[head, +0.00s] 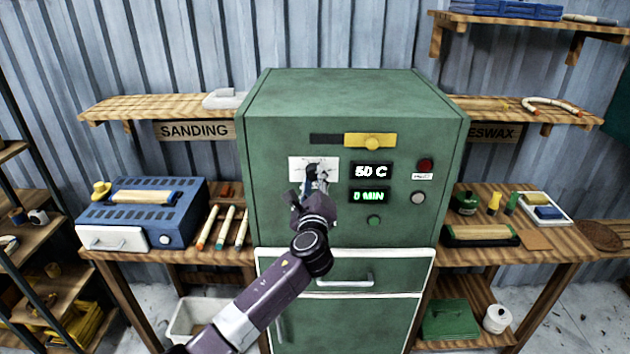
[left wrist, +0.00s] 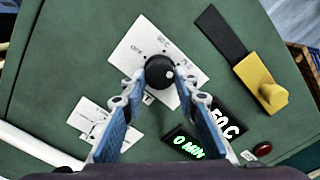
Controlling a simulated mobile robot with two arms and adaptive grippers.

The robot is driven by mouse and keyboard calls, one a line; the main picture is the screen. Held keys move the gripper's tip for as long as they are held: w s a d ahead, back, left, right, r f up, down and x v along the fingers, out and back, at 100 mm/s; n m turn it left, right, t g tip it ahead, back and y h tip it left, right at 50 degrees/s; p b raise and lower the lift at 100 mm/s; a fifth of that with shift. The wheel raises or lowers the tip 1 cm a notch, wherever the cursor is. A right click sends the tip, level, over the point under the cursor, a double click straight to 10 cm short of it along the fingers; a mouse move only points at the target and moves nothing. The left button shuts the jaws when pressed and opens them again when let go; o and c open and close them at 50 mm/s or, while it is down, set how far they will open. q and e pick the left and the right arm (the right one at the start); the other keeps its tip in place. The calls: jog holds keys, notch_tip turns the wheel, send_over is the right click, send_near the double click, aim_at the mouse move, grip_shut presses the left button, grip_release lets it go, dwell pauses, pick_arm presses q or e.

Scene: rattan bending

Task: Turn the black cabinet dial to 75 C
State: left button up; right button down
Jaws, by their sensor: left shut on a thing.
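The black dial (left wrist: 160,72) sits on a white plate (left wrist: 131,52) on the green cabinet's front. The plate carries OFF, 50 C and 75 C marks, and a small light mark shows on the dial's face. My left gripper (left wrist: 160,84) is shut on the dial, one blue finger on each side. In the head view my left gripper (head: 314,180) covers the dial, and the white plate (head: 297,163) shows around it. The cabinet display (head: 371,171) reads 50 C, and the green display (head: 370,196) below reads 0 MIN. My right gripper is not in view.
A yellow slider handle (head: 370,140) sits above the displays. A red button (head: 425,165), a grey button (head: 418,198) and a green button (head: 374,221) are nearby. A white-framed drawer (head: 400,265) is below. A second white plate (left wrist: 98,121) shows in the left wrist view.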

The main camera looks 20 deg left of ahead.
pick_arm(q)
jog(key=shift+w+a+r, duration=0.1)
jog(key=shift+a+r, duration=0.15)
jog(key=shift+r, duration=0.3)
jog(key=o, duration=0.9)
jog(key=shift+o, duration=1.1)
jog(key=shift+f, duration=0.2)
jog(key=shift+w+f, duration=0.1)
jog(key=shift+f, duration=0.1)
jog(key=shift+s+d+f, duration=0.1)
jog(key=shift+s+d, duration=0.15)
jog(key=shift+s, duration=0.2)
jog(key=v, duration=1.1)
jog(key=shift+a, duration=0.15)
